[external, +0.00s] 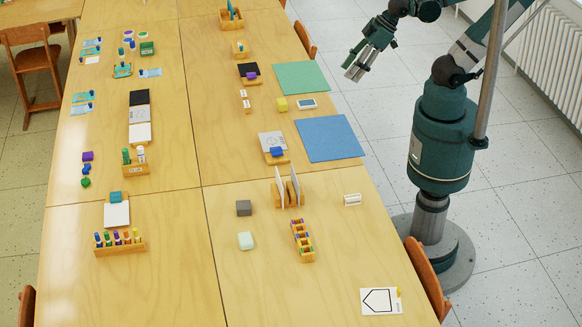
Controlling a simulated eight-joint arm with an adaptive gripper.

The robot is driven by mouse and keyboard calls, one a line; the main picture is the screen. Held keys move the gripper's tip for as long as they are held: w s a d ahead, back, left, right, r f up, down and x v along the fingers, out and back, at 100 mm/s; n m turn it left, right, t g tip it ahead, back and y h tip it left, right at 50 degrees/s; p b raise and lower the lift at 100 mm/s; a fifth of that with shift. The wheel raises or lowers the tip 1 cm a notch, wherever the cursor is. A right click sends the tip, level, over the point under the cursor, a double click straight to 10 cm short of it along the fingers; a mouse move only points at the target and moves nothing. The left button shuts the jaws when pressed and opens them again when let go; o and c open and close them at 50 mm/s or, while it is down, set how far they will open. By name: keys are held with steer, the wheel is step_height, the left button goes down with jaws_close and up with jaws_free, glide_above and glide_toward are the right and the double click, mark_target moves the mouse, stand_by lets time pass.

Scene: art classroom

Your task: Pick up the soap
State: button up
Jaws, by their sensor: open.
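A pale mint block (246,241) with rounded edges, which looks like the soap, lies on the near part of the wooden table (160,285). It stands apart from the things around it. My gripper (354,73) is open and empty, pointing down and left. It is beyond the table's right edge, high up in the picture and far from the pale block. Nothing hides the block.
A dark grey block (244,208) lies just behind the pale block. A wooden rack of small coloured items (302,241) stands to its right, with upright white cards in a holder (287,190) behind. A blue sheet (329,138) lies between my gripper and these things. The near middle table is clear.

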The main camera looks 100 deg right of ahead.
stand_by(0.3)
steer(key=w+a+r+n+g, duration=0.1)
steer(key=w+a+r+n, duration=0.25)
steer(key=w, duration=0.45)
steer(key=w+a+r+n+g, duration=0.15)
steer(key=w+a, duration=0.25)
steer(key=w, duration=0.4)
steer(key=w+a+f+n+g, duration=0.25)
steer(key=w+a+n, duration=0.25)
steer(key=w+a, duration=0.8)
steer(key=shift+w+a+f+n+g+p, duration=0.3)
steer(key=shift+w+a+f+n, duration=1.1)
steer(key=shift+w+a+f, duration=2.25)
steer(key=shift+w+a+f+n+g+p, duration=0.35)
steer(key=shift+w+a+f+n, duration=1.6)
steer(key=shift+a+f, duration=2.8)
steer(key=shift+w+a+f+n+g+p, duration=0.15)
steer(key=shift+w+a+f+n+g, duration=0.5)
steer(key=shift+w+a+f, duration=3.55)
steer(key=shift+s+d+f, duration=0.6)
steer(key=shift+f, duration=0.15)
